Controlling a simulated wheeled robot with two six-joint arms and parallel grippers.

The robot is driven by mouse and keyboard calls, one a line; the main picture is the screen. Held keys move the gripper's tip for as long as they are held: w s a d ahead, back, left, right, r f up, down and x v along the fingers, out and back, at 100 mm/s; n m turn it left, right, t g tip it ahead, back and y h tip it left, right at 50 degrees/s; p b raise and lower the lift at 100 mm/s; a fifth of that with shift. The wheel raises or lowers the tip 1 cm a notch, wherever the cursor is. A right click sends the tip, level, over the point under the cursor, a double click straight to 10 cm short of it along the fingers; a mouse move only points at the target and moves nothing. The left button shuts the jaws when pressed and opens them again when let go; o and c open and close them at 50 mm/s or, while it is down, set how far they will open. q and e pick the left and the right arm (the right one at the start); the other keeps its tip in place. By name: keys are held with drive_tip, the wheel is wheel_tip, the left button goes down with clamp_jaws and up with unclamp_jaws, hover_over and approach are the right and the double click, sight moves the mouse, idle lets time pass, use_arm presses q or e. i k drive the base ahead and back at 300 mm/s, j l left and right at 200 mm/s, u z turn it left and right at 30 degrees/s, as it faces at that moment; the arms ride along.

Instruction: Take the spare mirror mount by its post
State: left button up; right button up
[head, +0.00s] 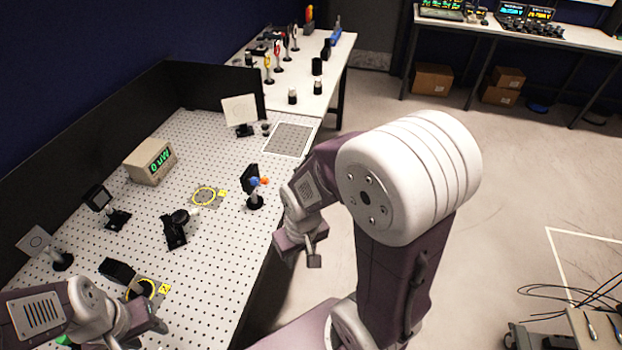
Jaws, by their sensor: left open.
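A black mirror mount (250,176) with a blue and an orange knob stands upright on a short post and dark base near the right edge of the perforated board (225,255). It is the likeliest mirror mount in view, but no label marks it as the spare. My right gripper (300,250) hangs to its lower right, past the board's edge, apart from it, with its fingers spread and nothing between them. My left gripper (134,335) is open at the board's near left, beside a yellow ring mark (141,289), far from the mount.
A beige meter (150,161), a yellow ring mark (204,196), a black device (175,229) and a dark square-headed mount (101,197) occupy the board. A white card (239,110) stands at the back. A second table (297,77) holds several small mounts. The board between the mount and its near edge is clear.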

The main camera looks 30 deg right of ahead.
sight(255, 201)
drive_tip(key=z, duration=0.55)
drive_tip(key=i+l+u, duration=0.1)
drive_tip(key=l+u, duration=0.2)
drive_tip(key=u, duration=0.15)
drive_tip(key=l+u, duration=0.3)
drive_tip(key=u, duration=0.2)
drive_tip(key=l+u, duration=0.65)
drive_tip(key=u, duration=0.25)
